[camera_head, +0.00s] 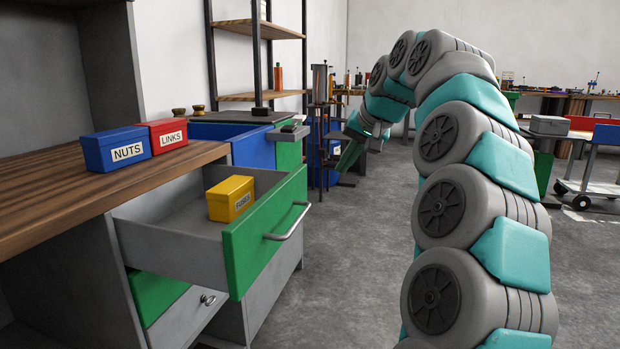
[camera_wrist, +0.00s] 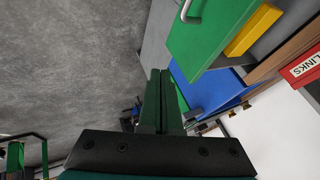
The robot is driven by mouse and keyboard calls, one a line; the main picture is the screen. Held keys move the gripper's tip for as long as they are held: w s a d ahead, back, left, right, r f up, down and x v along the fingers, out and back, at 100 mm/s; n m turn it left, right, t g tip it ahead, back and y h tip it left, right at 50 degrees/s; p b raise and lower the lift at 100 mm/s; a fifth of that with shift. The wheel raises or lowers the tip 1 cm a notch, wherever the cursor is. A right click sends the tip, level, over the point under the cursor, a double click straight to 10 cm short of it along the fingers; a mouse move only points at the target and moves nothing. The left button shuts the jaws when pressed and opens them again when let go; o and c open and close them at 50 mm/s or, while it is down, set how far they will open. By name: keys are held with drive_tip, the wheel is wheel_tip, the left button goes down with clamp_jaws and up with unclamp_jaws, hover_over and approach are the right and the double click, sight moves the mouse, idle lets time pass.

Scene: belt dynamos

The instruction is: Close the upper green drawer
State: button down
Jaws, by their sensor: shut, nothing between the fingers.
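The upper green drawer (camera_head: 265,229) is pulled well out of the workbench cabinet in the head view. Its green front carries a pale bar handle (camera_head: 288,222). A yellow box (camera_head: 231,198), its label apparently reading FUSES, stands inside. In the wrist view the green drawer front (camera_wrist: 207,35) and its handle (camera_wrist: 187,12) show at the top right. My gripper (camera_head: 347,160) is in the air beyond and right of the drawer front, apart from it. Its green fingers (camera_wrist: 160,75) are together and empty.
A blue NUTS box (camera_head: 118,149) and a red LINKS box (camera_head: 166,135) stand on the wooden worktop (camera_head: 90,192). Below the drawer are another green front (camera_head: 157,294) and a grey front with a knob. Behind is a blue cabinet (camera_head: 252,150). Grey floor (camera_head: 345,260) in front is clear.

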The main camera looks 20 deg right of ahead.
sight(226, 177)
drive_tip(key=shift+w+a+f+b, duration=0.15)
drive_tip(key=shift+w+a+f, duration=0.65)
drive_tip(key=shift+w+f, duration=0.5)
drive_tip(key=shift+w+a+f+b, duration=0.1)
drive_tip(key=shift+w+a+f, duration=0.65)
drive_tip(key=shift+w+f, duration=0.55)
drive_tip(key=shift+w+a+f+b, duration=0.15)
drive_tip(key=shift+w+a+f, duration=0.65)
drive_tip(key=shift+w+f, duration=0.5)
drive_tip(key=shift+a, duration=0.1)
drive_tip(key=w+a+p, duration=0.3)
drive_tip(key=w+a, duration=0.1)
drive_tip(key=a, duration=0.2)
drive_tip(key=w+a+p, duration=0.2)
drive_tip(key=w+a, duration=0.3)
drive_tip(key=a, duration=0.1)
drive_tip(key=w+a+p, duration=0.3)
drive_tip(key=w+a, duration=0.1)
drive_tip(key=a, duration=0.2)
drive_tip(key=shift+w+a+r+p, duration=0.1)
drive_tip(key=shift+w+p, duration=0.1)
drive_tip(key=shift+p, duration=0.15)
drive_tip(key=shift+w+a, duration=0.25)
drive_tip(key=shift+a, duration=0.2)
drive_tip(key=shift+w+a, duration=0.1)
drive_tip(key=shift+a, duration=0.05)
